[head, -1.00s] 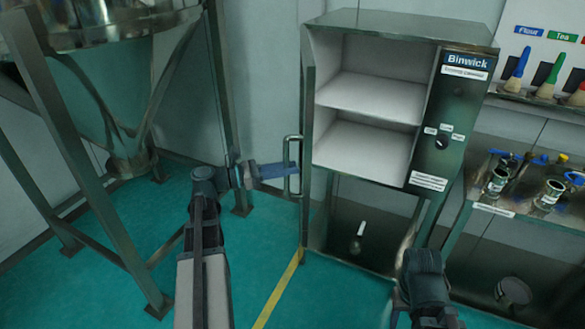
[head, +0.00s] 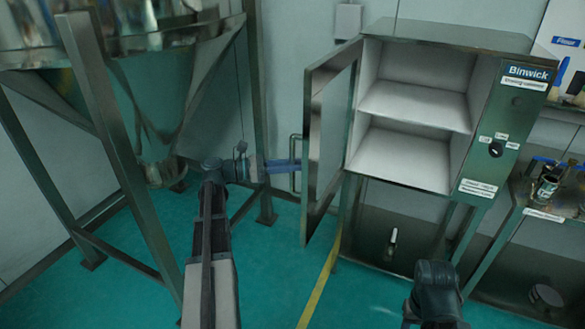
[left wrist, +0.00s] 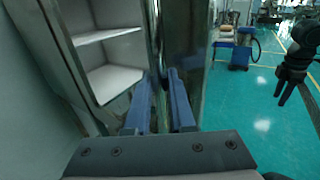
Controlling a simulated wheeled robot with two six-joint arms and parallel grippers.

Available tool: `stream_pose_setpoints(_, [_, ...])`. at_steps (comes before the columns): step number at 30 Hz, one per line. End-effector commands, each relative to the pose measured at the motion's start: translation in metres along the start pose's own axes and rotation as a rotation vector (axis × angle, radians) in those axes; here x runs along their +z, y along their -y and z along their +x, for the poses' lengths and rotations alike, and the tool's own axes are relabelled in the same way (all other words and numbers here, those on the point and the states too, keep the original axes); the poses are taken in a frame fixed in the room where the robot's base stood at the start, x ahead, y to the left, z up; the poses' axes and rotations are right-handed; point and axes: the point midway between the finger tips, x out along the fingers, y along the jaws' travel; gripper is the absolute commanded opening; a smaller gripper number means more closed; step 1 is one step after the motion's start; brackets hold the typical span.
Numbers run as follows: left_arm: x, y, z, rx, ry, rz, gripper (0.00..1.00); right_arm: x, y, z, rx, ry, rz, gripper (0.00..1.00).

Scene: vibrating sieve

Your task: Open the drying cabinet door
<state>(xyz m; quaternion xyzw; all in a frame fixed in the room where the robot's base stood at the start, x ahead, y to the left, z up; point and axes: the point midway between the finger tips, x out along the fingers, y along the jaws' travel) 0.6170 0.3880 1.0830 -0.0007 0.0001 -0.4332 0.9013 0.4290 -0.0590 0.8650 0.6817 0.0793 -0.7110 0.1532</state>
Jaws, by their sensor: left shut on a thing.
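The drying cabinet (head: 440,33) stands right of centre in the head view, its two-shelf inside showing. Its door (head: 333,130) stands open, swung out to the left with its inner side in sight; it also shows in the left wrist view (left wrist: 190,45). The upright bar handle (head: 293,146) is on the door's outer side near the free edge. My left gripper (head: 290,166) is shut on the handle, its blue fingers around the bar in the left wrist view (left wrist: 160,100). My right gripper (head: 408,312) is low in front of the cabinet; its fingers are unclear.
A steel hopper on legs (head: 175,75) stands close to the left of my left arm. A steel bench (head: 545,213) with fittings is at the right. Green floor with a yellow line (head: 320,288) is clear before the door.

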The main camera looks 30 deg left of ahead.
Motion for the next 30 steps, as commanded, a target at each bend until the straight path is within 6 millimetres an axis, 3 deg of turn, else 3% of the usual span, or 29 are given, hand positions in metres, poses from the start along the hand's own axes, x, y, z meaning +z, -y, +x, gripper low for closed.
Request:
stream_pose_setpoints(11, [0.001, -0.002, 0.001, 0.000, 0.002, 0.000, 0.00, 0.000, 0.000, 0.000, 0.000, 0.000, 0.000, 0.50])
stream_pose_setpoints(12, [0.001, -0.002, 0.001, 0.001, 0.002, 0.000, 0.28, 0.000, 0.000, 0.000, 0.000, 0.000, 0.000, 0.50])
stream_pose_setpoints(16, [0.001, -0.002, 0.001, 0.000, 0.001, 0.000, 0.51, 0.000, 0.000, 0.000, 0.000, 0.000, 0.000, 0.50])
stream_pose_setpoints(26, [0.000, -0.002, -0.002, 0.000, 0.001, 0.000, 0.52, 0.000, 0.000, 0.000, 0.000, 0.000, 0.000, 0.50])
stream_pose_setpoints(30, [0.000, -0.003, -0.017, 0.003, 0.001, 0.000, 0.52, 0.000, 0.000, 0.000, 0.000, 0.000, 0.000, 0.50])
